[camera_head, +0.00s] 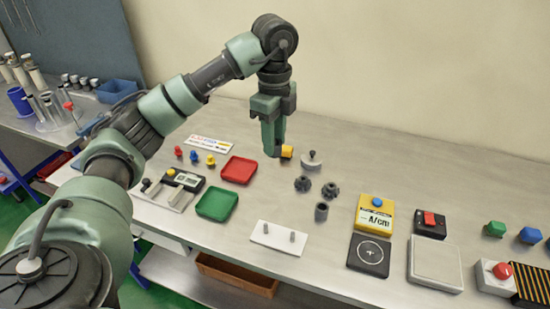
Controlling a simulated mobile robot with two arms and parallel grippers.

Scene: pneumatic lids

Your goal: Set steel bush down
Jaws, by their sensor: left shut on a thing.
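My left gripper (274,145) points down over the back middle of the bench, with its fingers together. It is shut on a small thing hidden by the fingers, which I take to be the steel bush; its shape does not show. A yellow-orange piece (287,152) shows right beside the fingertips, and I cannot tell whether it touches them. A grey hollow cylinder (321,212) stands on the bench, in front of two dark toothed gears (302,184). My right gripper is not in view.
A white plate with two pins (275,246), a red tray (239,181) and a green tray (217,214) lie nearby. A yellow meter (374,226), a black pad (369,266) and a grey scale plate (435,272) are to the right. The back right bench is clear.

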